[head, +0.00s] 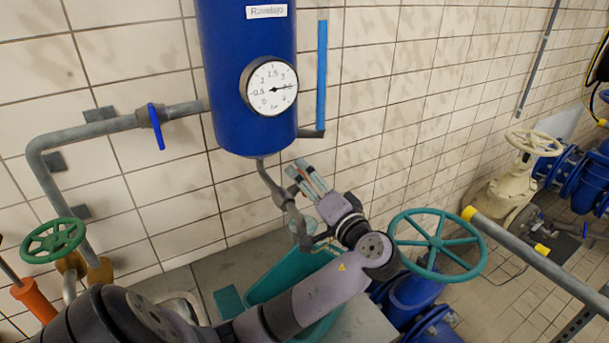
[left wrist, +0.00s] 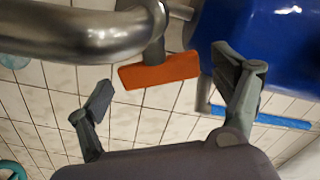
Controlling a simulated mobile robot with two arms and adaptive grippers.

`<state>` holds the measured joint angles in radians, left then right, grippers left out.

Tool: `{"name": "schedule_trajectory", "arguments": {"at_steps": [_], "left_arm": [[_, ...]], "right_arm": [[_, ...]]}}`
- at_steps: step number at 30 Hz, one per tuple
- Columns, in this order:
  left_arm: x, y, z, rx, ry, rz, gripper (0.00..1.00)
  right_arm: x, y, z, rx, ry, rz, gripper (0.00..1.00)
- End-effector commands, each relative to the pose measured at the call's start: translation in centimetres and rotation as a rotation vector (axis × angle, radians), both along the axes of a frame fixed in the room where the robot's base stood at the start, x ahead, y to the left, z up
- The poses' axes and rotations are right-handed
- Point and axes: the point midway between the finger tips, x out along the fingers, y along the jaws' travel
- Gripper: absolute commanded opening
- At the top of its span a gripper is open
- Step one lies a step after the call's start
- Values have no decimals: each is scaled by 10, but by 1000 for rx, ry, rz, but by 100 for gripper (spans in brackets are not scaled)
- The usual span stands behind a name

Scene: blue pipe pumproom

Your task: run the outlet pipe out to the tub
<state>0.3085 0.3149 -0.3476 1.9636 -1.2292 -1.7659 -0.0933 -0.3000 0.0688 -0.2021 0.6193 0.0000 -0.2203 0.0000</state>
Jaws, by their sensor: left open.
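The grey outlet pipe (head: 272,182) comes down from the bottom of the blue tank (head: 240,60). Its lower part hangs near the rear edge of the teal tub (head: 262,288), partly behind my left gripper and arm; I cannot tell whether its end is over the tub. My left gripper (head: 312,178) is open beside this pipe, just below the tank. In the left wrist view, an orange lever handle (left wrist: 160,70) on a short stem lies between the open fingers (left wrist: 165,84), apparently untouched. The bent grey pipe (left wrist: 75,32) passes above it. My right gripper is out of view.
A round gauge (head: 270,86) and a blue sight tube (head: 322,75) are on the tank. A blue-levered pipe (head: 110,125) runs at left, near a green handwheel (head: 53,240). A large teal handwheel (head: 437,243) stands close right of my forearm.

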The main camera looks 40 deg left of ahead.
Motion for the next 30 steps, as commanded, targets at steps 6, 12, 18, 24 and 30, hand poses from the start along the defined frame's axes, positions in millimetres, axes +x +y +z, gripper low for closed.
{"name": "schedule_trajectory", "arguments": {"at_steps": [6,12,18,24,30], "left_arm": [[4,14,0,1,0,0,87],[4,15,0,0,-1,0,87],[4,15,0,0,-1,0,77],[4,15,0,0,-1,0,64],[4,15,0,0,-1,0,51]], "right_arm": [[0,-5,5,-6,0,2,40],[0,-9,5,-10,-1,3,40],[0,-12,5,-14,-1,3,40],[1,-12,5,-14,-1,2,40],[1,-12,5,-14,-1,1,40]]}}
